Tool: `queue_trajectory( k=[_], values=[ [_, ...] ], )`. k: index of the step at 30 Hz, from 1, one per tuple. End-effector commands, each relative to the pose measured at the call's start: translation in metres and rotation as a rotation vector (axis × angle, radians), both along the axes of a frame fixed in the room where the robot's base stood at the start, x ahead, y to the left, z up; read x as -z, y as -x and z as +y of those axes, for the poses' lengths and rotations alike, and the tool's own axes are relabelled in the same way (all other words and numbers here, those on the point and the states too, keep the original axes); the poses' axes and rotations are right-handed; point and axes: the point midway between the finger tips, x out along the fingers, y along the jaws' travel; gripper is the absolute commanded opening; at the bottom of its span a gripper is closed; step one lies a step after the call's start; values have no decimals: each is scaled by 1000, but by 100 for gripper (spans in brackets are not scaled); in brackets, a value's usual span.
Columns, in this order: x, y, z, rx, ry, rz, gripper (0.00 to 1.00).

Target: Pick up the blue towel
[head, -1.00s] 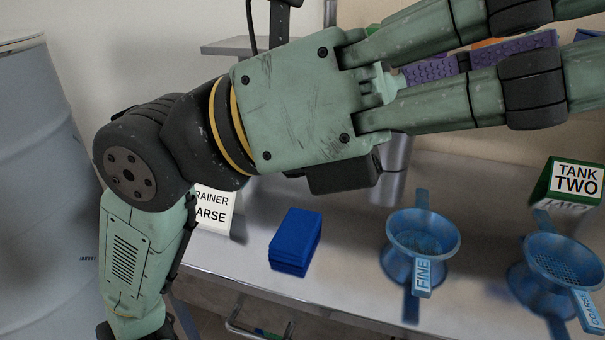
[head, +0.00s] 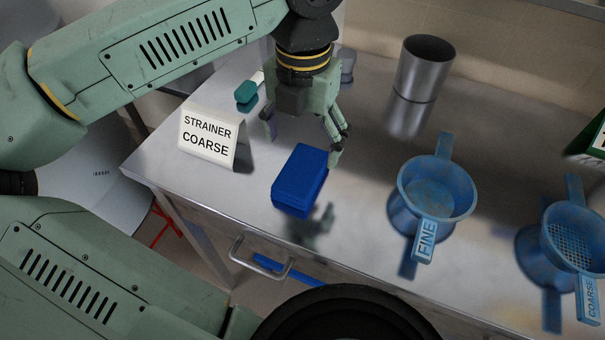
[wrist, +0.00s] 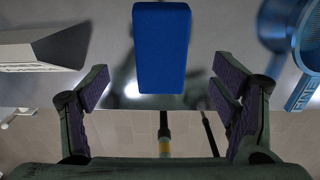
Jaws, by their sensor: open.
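The blue towel (head: 301,179) is a folded block lying on the steel table near its front edge. It also shows in the wrist view (wrist: 161,47), at the top middle, ahead of my fingers and between their lines. My gripper (head: 304,138) is open and empty, pointing down just behind and above the towel in the head view. Its two purple-padded fingers also show wide apart in the wrist view (wrist: 163,92). I see no contact between the fingers and the towel.
A "STRAINER COARSE" sign (head: 206,137) stands left of the towel, with a teal-ended brush-like item (head: 247,92) behind it. A blue FINE strainer (head: 437,188) and a COARSE strainer (head: 575,234) stand to the right. A steel cup (head: 424,68) is behind. A drawer handle (head: 262,257) juts out in front.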

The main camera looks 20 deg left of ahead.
Motion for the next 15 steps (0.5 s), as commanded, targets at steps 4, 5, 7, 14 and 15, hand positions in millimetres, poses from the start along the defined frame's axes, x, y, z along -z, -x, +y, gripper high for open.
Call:
queue_trajectory(
  k=[4,5,7,14,15],
  values=[
    [19,0,-1,1,3,-2,80],
    [20,0,-1,1,3,-2,80],
    [25,1,0,2,3,-3,80],
    [60,5,0,3,4,-2,80],
    [65,5,0,3,5,-2,80]
  ],
)
